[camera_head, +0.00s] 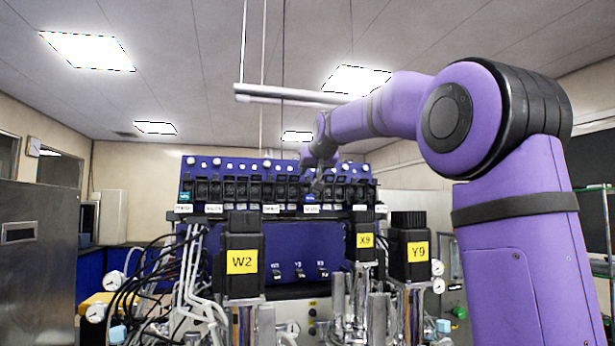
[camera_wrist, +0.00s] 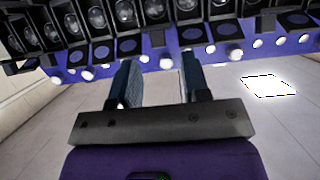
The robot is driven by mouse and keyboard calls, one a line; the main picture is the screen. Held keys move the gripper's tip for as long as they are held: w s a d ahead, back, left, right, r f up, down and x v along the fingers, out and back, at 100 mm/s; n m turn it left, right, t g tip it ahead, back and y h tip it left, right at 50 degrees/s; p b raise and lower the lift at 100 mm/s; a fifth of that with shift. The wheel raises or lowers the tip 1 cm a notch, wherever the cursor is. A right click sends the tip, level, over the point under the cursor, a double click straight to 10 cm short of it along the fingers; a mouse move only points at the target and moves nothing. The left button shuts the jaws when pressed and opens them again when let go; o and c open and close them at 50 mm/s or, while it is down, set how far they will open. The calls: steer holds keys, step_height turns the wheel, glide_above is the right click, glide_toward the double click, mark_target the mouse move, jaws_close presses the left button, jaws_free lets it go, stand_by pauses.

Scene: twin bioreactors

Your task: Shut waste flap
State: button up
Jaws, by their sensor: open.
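My gripper (camera_wrist: 157,72) is open in the wrist view, its two fingers apart with nothing between them. In the head view it (camera_head: 318,182) is small and dark, in front of the right-centre part of a row of black pump heads (camera_head: 235,188) on a blue panel. The row also shows upside down along the top of the wrist view (camera_wrist: 155,12), with dark flap-like pieces (camera_wrist: 128,46) along its edge, just beyond the fingertips. White labels (camera_head: 271,209) under the row are too small to read, so I cannot tell which part is the waste flap.
Black motor blocks marked W2 (camera_head: 242,261), X9 (camera_head: 365,240) and Y9 (camera_head: 418,250) stand below the row. Tubes and cables (camera_head: 190,270) crowd the left. A steel cabinet (camera_head: 35,265) stands far left.

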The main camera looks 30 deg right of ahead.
mark_target(309, 183)
steer(key=shift+x, duration=2.05)
steer(key=c, duration=0.6)
steer(key=shift+s, duration=0.1)
steer(key=t, duration=0.1)
steer(key=f+t+h, duration=0.1)
steer(key=t, duration=0.1)
steer(key=shift+s+a+t, duration=0.2)
steer(key=shift+t, duration=0.1)
steer(key=shift+d+f+t+h, duration=0.1)
steer(key=shift+f+t+h, duration=0.25)
steer(key=shift+t, duration=0.8)
steer(key=shift+f+t+h, duration=0.25)
steer(key=shift+f+t, duration=0.1)
steer(key=shift+t, duration=0.8)
steer(key=shift+s, duration=0.1)
